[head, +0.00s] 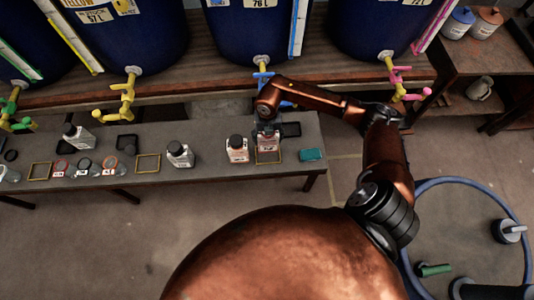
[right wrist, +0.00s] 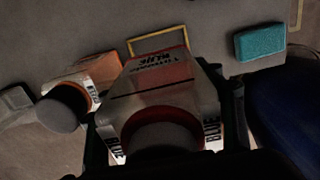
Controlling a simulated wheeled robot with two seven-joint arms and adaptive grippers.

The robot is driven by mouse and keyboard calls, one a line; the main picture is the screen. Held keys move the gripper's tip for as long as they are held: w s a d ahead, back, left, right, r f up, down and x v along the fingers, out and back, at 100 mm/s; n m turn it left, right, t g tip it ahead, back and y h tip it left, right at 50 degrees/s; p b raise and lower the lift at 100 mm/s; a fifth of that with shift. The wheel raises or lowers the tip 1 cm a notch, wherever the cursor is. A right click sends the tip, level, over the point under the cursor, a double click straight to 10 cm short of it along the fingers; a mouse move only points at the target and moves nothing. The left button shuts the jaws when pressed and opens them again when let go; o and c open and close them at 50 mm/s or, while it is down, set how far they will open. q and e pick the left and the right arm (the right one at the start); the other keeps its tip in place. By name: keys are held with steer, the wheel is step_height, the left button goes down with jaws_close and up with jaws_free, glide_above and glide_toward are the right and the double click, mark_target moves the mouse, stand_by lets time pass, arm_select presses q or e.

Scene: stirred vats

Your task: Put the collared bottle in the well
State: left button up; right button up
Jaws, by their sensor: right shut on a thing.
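My right gripper (head: 267,127) is shut on a pale bottle (head: 268,143) with a reddish band. In the right wrist view this bottle (right wrist: 165,88) fills the middle between the fingers, with a red-orange collar around its neck and dark lettering. It is upright or nearly so over a yellow square outline (head: 267,162) on the bench. That outline also shows past the bottle's base in the right wrist view (right wrist: 158,40). Whether the base touches the bench I cannot tell. A dark square (head: 291,129) lies just behind. Which marking is the well I cannot tell. My left gripper is not in view.
A teal sponge-like block (head: 311,155) lies at right. More bottles (head: 180,155) stand along the bench. Blue vats (head: 262,30) with taps stand behind.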

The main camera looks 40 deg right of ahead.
step_height(320, 180, down, 2)
steer(key=shift+s+f, duration=0.1)
step_height(320, 180, down, 3)
steer(key=shift+r+b, duration=0.15)
steer(key=shift+b, duration=0.5)
step_height(320, 180, down, 4)
steer(key=shift+f+b, duration=0.25)
steer(key=shift+b, duration=0.45)
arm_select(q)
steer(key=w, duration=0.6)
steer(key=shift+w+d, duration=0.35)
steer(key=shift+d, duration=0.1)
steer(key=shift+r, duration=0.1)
arm_select(e)
steer(key=shift+f, duration=0.2)
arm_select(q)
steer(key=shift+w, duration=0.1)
arm_select(e)
steer(key=o, duration=1.2)
